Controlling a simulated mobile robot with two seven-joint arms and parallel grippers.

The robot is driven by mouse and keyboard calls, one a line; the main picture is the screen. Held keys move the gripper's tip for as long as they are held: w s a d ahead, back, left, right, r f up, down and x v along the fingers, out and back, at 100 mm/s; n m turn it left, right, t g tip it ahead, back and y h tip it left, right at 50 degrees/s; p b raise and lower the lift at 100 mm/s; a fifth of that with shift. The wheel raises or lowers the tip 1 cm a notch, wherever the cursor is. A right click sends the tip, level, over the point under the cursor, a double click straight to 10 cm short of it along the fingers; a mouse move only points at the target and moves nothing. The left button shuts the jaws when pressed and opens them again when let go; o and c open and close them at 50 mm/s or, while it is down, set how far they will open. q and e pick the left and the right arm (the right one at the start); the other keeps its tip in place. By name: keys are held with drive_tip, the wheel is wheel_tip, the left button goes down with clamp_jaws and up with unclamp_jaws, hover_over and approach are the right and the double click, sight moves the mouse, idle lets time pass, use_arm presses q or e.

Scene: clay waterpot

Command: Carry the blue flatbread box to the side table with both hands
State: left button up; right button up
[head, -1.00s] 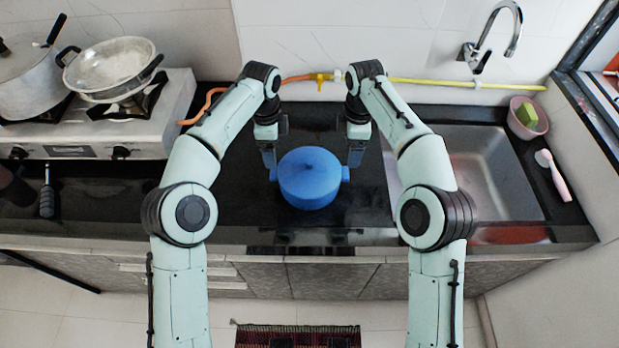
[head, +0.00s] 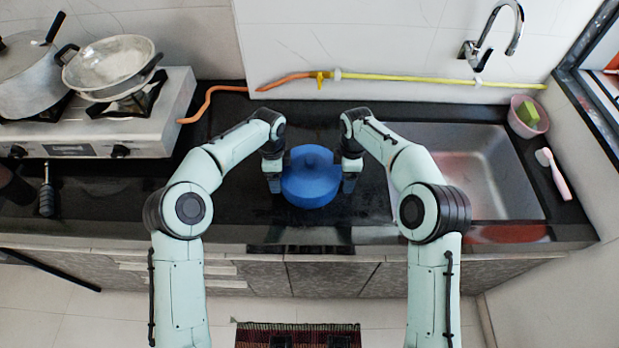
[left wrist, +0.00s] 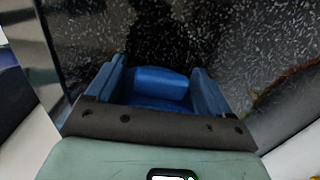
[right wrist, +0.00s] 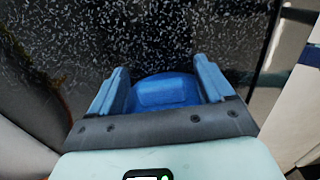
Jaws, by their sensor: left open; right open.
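The blue flatbread box (head: 311,180) is a round, lidded container with a knob on top and a handle at each side. It stands upright on the black counter in the head view. My left gripper (head: 273,181) is open at its left side, and my right gripper (head: 350,181) is open at its right side. In the left wrist view, a blue side handle (left wrist: 158,83) shows between the open fingers. In the right wrist view, the other handle (right wrist: 168,93) shows between the open fingers. Contact with the handles cannot be told. No side table is in view.
A gas stove (head: 175,105) with pans (head: 108,64) stands to the left. A sink (head: 490,170) lies to the right, with a pink bowl (head: 541,122) and a brush (head: 556,177) beside it. A hose (head: 430,82) runs along the back wall. The counter behind the box is clear.

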use_arm(q)
clamp_jaws()
use_arm(e)
clamp_jaws()
use_arm(q)
drive_tip(key=shift+d+r, duration=0.1)
drive_tip(key=shift+r, duration=0.05)
use_arm(e)
drive_tip(key=shift+r, duration=0.1)
